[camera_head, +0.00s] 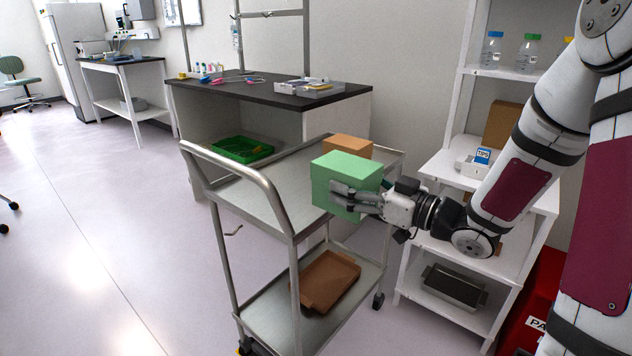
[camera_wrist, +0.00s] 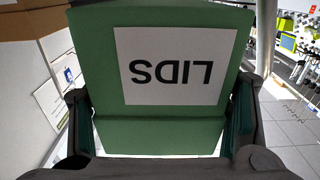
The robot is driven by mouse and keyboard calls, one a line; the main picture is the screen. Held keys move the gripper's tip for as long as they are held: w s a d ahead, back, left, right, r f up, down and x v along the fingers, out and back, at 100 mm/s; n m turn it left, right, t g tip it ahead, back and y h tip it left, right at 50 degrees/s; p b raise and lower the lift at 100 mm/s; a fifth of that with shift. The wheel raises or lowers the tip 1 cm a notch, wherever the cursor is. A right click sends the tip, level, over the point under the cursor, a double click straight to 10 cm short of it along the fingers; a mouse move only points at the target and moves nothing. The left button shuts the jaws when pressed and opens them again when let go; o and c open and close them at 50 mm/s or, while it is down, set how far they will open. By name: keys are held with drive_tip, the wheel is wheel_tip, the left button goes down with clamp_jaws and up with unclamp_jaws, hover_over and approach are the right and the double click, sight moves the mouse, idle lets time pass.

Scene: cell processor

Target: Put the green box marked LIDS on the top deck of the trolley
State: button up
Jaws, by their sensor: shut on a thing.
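The green box (camera_head: 345,183) is held in my gripper (camera_head: 352,200), over the right part of the trolley's top deck. In the wrist view the green box (camera_wrist: 160,134) fills the middle, with its white LIDS label (camera_wrist: 177,66) upside down. The fingers grip it from both sides. The trolley's top deck (camera_head: 262,197) is grey metal with a raised push handle on the left. I cannot tell whether the box touches the deck. The box and gripper hide part of the deck's right side.
An orange-brown box (camera_head: 347,146) stands behind the green box, at the deck's far end. A brown tray (camera_head: 328,281) lies on the trolley's lower deck. A white shelf unit (camera_head: 450,165) stands close on the right. The deck's left and middle are clear.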

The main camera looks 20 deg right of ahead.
drive_tip(key=w+a+b, duration=0.1)
drive_tip(key=w, duration=0.4)
drive_tip(key=w+a+f+b, duration=0.1)
drive_tip(key=w, duration=0.4)
drive_tip(key=w+a+b, duration=0.1)
drive_tip(key=w, duration=0.4)
drive_tip(key=shift+w+a+f+b, duration=0.15)
drive_tip(key=shift+f+b, duration=0.15)
drive_tip(key=shift+b, duration=0.05)
drive_tip(key=shift+f+b, duration=0.85)
drive_tip(key=shift+f, duration=0.85)
drive_tip(key=shift+f, duration=0.15)
drive_tip(key=o, duration=1.9)
drive_tip(key=shift+c, duration=0.2)
